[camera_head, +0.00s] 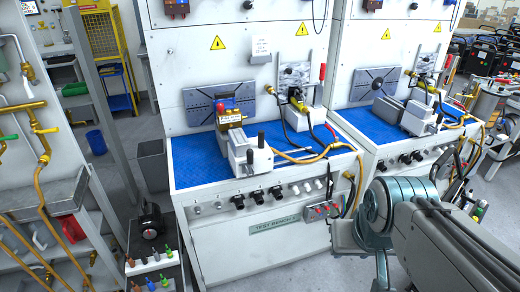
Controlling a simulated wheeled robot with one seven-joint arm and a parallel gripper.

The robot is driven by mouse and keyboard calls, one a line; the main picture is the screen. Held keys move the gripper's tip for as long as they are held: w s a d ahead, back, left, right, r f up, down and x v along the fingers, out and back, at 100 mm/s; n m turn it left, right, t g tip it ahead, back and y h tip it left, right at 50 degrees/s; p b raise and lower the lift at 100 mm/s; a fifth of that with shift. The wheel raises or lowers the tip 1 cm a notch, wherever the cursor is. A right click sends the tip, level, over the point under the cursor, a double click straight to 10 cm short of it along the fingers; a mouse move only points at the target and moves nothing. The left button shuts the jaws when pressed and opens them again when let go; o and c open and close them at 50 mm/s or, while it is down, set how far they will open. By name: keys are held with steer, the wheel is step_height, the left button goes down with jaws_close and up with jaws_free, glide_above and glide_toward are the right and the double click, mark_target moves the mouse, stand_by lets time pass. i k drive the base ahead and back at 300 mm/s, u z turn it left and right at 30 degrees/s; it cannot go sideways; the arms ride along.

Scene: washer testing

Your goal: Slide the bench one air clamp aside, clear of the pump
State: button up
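A pale grey clamp block with black upright handles (248,157), which looks like the bench one air clamp, sits on the blue mat (196,167) of the left test bench. My arm comes in from the lower right and bends in front of the bench's right side. My gripper's fingers do not show.
A yellow-brown hose (300,158) runs from the clamp's side across the mat's right part. A black-and-yellow fitting (297,97) stands behind, at the right. The mat left of the clamp is clear. A second bench with a similar clamp (418,118) stands at the right.

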mark_target(238, 144)
steer(key=u, duration=0.75)
steer(key=i, duration=1.45)
steer(key=z, duration=0.6)
